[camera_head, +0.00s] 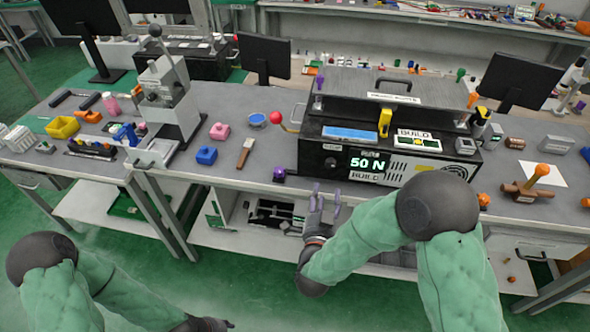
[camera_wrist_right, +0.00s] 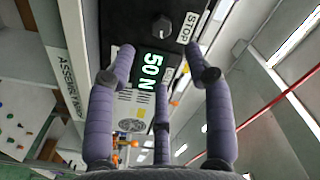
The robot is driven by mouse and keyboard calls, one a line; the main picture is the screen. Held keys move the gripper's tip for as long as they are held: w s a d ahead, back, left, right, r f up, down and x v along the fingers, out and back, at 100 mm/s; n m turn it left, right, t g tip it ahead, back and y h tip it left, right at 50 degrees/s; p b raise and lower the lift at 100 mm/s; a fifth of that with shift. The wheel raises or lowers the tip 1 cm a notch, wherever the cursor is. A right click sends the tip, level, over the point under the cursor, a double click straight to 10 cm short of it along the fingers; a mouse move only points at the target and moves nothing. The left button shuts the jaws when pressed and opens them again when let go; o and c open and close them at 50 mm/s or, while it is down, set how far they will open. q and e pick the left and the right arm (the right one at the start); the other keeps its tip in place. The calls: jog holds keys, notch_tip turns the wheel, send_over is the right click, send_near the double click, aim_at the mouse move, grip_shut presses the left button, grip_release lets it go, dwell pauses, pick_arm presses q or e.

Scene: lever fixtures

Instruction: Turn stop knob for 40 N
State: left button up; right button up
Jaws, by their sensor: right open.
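The black machine (camera_head: 312,152) stands at the table's front edge. Its green display (camera_head: 367,163) reads 50 N; the display also shows in the right wrist view (camera_wrist_right: 150,70). The stop knob (camera_wrist_right: 161,26) is a small dark round knob beside a white STOP label (camera_wrist_right: 187,27). My right gripper (camera_head: 327,197) has purple fingers, is open and empty, and is in front of and below the machine's front panel. In the right wrist view its fingers (camera_wrist_right: 163,75) are spread, with the knob beyond them, apart. My left gripper (camera_head: 207,325) is at the bottom edge, partly cut off.
A red-ball lever (camera_head: 275,118) is left of the machine. A purple knob (camera_head: 279,174) sits at the table edge. A wooden lever (camera_head: 538,176) with an orange top is on the right. A grey lever fixture (camera_head: 168,100) stands left. My right forearm crosses in front of the machine's right side.

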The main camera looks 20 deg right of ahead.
aim_at(329, 167)
jog(key=b+x, duration=0.2)
jog(key=x, duration=0.9)
jog(key=shift+c, duration=0.2)
grip_shut()
